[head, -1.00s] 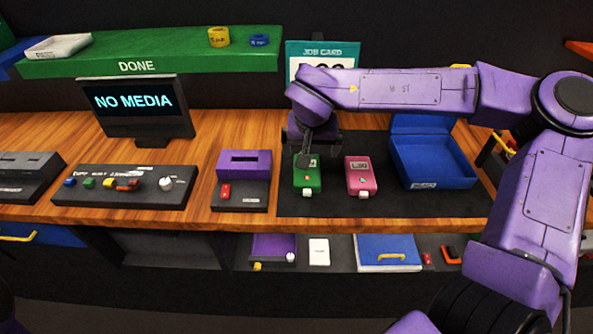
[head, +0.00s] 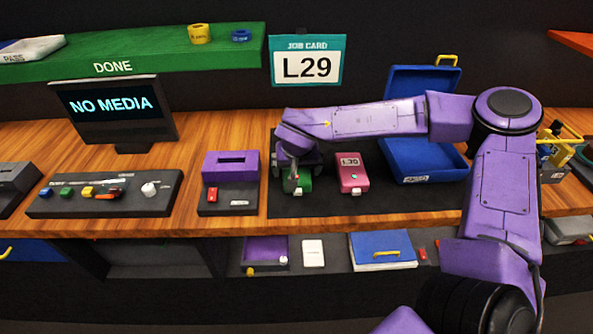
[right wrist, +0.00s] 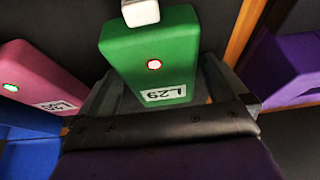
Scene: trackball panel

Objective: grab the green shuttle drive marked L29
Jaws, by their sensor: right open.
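The green shuttle drive (head: 303,183) lies on the dark mat, mostly hidden by my right gripper in the head view. In the right wrist view the green drive (right wrist: 152,62) shows its L29 label, a red-lit button and a white end piece. My right gripper (head: 292,180) is open, with its fingers down on either side of the green drive. The pink drive (head: 352,173) lies just to the right of it on the mat. The job card (head: 306,64) reads L29. My left gripper is not in view.
An open blue box (head: 425,160) stands right of the pink drive. A purple slotted dock (head: 230,168) stands to the left, beside a control panel (head: 105,195) and a screen (head: 115,108) reading NO MEDIA. The green DONE shelf (head: 130,58) is above. The mat's front is clear.

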